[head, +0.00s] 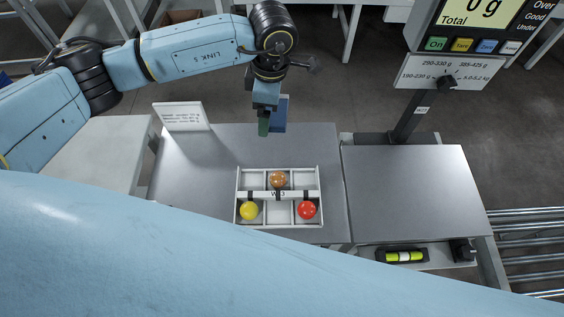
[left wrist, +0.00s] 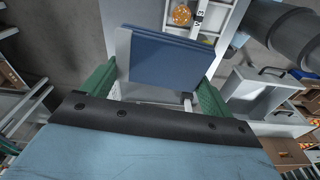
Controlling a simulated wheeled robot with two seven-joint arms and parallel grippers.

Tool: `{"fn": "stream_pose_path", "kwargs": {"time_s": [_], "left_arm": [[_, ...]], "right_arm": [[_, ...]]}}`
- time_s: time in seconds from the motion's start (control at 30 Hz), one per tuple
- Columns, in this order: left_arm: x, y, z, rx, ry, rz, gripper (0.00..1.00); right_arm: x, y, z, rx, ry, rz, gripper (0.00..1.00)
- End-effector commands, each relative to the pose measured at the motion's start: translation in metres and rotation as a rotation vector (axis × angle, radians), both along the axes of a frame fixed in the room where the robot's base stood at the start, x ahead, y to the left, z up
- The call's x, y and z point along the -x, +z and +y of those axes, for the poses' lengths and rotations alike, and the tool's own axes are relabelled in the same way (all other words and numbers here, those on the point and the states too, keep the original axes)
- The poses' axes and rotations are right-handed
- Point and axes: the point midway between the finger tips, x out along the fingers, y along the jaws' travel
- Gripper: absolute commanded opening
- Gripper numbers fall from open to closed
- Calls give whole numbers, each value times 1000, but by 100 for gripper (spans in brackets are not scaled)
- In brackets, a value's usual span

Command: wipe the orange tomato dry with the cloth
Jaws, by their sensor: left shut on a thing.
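The orange tomato (head: 278,179) sits in the back middle compartment of a white divided tray (head: 237,196). It also shows at the top of the left wrist view (left wrist: 182,15), with a speckled, shiny surface. My left gripper (head: 264,124) is behind the tray and above the steel table, apart from the tomato. It is shut on the folded blue cloth (head: 281,113), which fills the space between its green fingers in the left wrist view (left wrist: 170,58). My right gripper is not in view.
A yellow tomato (head: 249,211) and a red tomato (head: 307,210) sit in the tray's front left and front right compartments. A small white sign (head: 181,117) stands at the back left. A scale with a steel plate (head: 415,190) stands on the right. The table (head: 190,170) left of the tray is clear.

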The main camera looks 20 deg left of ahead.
Motion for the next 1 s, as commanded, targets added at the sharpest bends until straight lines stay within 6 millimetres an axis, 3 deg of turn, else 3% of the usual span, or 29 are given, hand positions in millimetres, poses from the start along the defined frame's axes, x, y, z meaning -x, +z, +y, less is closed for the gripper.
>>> {"fn": "stream_pose_path", "kwargs": {"time_s": [0.53,1.0], "left_arm": [[9,-62,-25,-12,1065,13,68],[32,-118,-41,-16,1971,33,68]], "right_arm": [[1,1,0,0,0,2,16],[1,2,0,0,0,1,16]]}}
